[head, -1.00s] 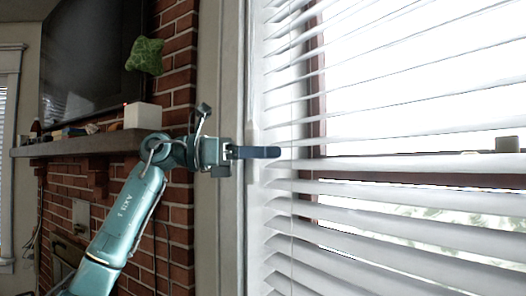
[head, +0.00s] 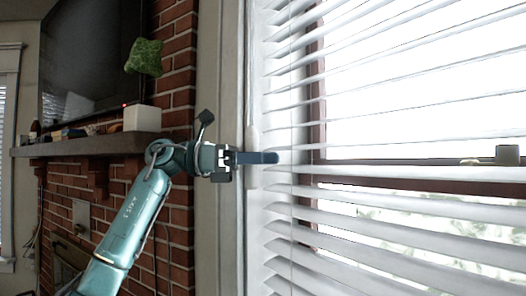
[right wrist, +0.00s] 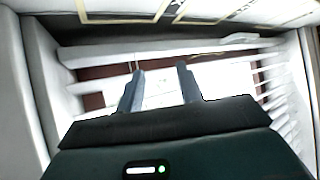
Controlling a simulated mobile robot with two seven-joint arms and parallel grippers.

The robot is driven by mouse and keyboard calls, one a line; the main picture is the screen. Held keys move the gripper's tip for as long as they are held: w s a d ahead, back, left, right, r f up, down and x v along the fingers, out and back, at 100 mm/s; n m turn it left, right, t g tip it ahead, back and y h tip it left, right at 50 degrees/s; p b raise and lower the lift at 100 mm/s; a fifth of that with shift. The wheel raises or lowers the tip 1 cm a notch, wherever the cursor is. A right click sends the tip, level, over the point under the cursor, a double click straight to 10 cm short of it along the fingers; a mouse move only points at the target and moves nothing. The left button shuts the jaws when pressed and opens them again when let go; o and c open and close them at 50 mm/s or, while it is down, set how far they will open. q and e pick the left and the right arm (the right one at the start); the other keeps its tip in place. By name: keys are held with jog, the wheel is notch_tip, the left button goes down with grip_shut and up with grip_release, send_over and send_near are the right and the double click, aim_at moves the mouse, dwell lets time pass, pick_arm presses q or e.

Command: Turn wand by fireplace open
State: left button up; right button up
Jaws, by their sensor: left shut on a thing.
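The wand (head: 252,134) is a pale, thin upright piece at the left edge of the white blinds (head: 285,215), on the fireplace side. My left gripper (head: 262,157) is shut on it, with its dark blue fingers lying level across it; they hide the gripped part. The blinds' slats are tilted with gaps between them, and bright window shows through. My right gripper (right wrist: 160,72) shows only in the right wrist view. Its two fingers are apart with nothing between them, facing slats and window.
A brick fireplace (head: 182,225) with a grey mantel (head: 75,147) stands at the left. A white box (head: 142,118) and small items sit on the mantel, below a dark TV (head: 90,60). A green leafy piece (head: 145,57) hangs beside the TV. Window trim (head: 209,250) separates bricks and blinds.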

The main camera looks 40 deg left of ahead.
pick_arm(q)
jog(key=m+g, duration=0.1)
jog(key=m+g+h+p, duration=0.1)
jog(key=m+g+h, duration=0.1)
jog(key=g, duration=0.1)
jog(key=shift+s+d+p, duration=0.1)
jog(key=shift+s+p, duration=0.15)
jog(key=shift+p, duration=0.1)
jog(key=o, duration=1)
pick_arm(e)
jog(key=shift+s+d+g, duration=0.15)
jog(key=shift+d+g, duration=0.15)
jog(key=shift+d, duration=0.2)
pick_arm(q)
jog(key=v, duration=1.3)
pick_arm(e)
jog(key=shift+s+f, duration=0.1)
